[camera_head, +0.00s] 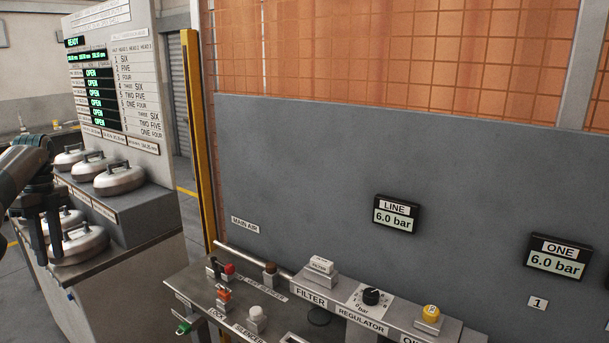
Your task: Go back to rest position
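My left gripper (47,250) hangs at the left edge of the head view, fingers pointing down. Its two dark fingers stand apart, and I see nothing held between them. It is in front of the lidded metal pots on the left stand, overlapping the front ones in the picture; whether it touches any cannot be told. My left arm comes in from the left edge above it. My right gripper is not in view.
Round metal pots (119,180) stand on a grey stepped stand below a status board (110,85). A yellow post (196,140) is right of it. A grey panel with LINE (396,215) and ONE (558,256) displays stands behind a bench with a regulator knob (371,297) and valves.

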